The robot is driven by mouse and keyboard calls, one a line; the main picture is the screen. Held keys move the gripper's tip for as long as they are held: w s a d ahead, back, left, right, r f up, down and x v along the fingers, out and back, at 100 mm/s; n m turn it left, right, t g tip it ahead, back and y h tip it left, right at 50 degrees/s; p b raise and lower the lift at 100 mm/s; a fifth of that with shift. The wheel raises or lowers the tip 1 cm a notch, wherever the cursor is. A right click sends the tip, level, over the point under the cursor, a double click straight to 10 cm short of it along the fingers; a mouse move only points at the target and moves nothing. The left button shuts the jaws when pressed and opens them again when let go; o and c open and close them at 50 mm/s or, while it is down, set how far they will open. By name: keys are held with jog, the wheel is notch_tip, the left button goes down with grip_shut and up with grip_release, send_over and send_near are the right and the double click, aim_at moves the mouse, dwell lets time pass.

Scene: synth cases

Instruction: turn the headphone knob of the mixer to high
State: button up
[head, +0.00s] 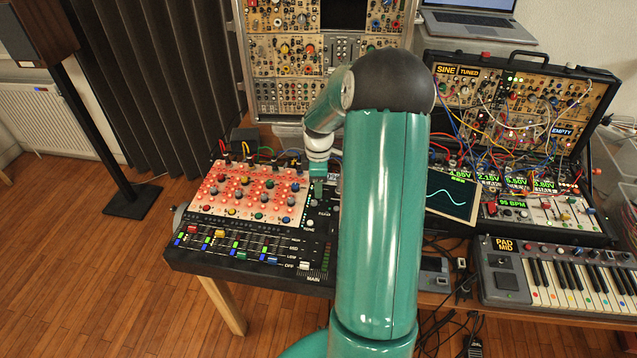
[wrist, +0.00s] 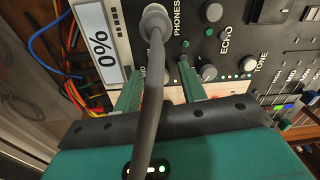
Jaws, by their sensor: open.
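The mixer (head: 185,255) stands at the left of the table, with a red-lit panel of coloured knobs and a row of faders. My gripper (head: 318,190) is over its far right part. In the wrist view my gripper (wrist: 162,62) is open, its two green fingers pointing at the panel. A grey cable (wrist: 153,90) runs between the fingers, from a plug (wrist: 155,20) beside the "PHONES" label. A display (wrist: 103,50) left of the plug reads 0%. I cannot make out the headphone knob; the cable and fingers cover that area.
Right of the fingers are the echo knob (wrist: 208,72) and the tone knob (wrist: 249,63). A modular synth case (head: 320,95) stands behind the mixer. Another patched case (head: 510,110) and a keyboard (head: 560,275) are at the right. Bare floor lies at the left.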

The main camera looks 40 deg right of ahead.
jog(key=shift+c, duration=0.4)
grip_shut()
